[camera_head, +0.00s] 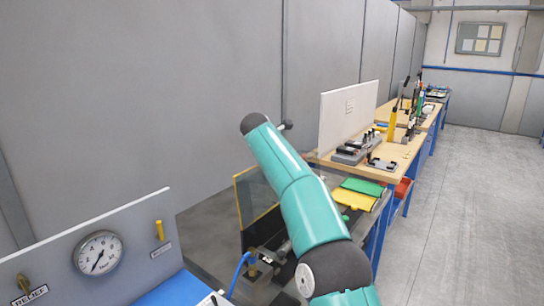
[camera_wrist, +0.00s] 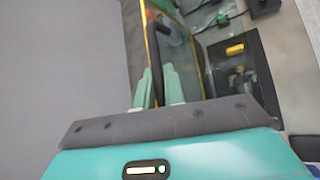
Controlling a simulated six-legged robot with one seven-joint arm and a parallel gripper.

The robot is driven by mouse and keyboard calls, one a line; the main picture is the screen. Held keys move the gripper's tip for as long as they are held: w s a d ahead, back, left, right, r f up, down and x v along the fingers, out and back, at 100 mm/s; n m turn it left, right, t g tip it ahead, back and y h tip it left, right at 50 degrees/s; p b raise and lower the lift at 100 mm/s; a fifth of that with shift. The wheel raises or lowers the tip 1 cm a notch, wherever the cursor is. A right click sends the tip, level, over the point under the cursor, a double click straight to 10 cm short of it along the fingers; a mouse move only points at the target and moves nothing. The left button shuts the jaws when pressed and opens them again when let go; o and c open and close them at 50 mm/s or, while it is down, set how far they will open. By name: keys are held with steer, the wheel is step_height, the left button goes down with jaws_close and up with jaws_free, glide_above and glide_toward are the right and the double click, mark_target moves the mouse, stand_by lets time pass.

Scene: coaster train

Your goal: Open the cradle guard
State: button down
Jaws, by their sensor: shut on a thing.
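The cradle guard is a clear panel with a yellow edge. In the head view it (camera_head: 258,198) stands upright at the bench behind my teal arm, which hides part of it. In the wrist view its yellow-edged panel (camera_wrist: 172,50) rises just beyond my fingers. My gripper (camera_wrist: 156,82) shows pale green fingers shut on a dark part at the guard's near edge. The exact grip is small and blurred. My gripper is hidden behind my arm in the head view.
A panel with a pressure gauge (camera_head: 98,252) stands at lower left. Green (camera_head: 362,187) and yellow (camera_head: 352,199) cloth-like items lie right of my arm. A white upright board (camera_head: 348,118) stands on the farther bench. A grey wall runs behind; the right-hand floor is clear.

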steer(key=shift+r, duration=0.1)
steer(key=c, duration=1.5)
jaws_free()
steer(key=v, duration=1.4)
steer(key=shift+a, duration=0.1)
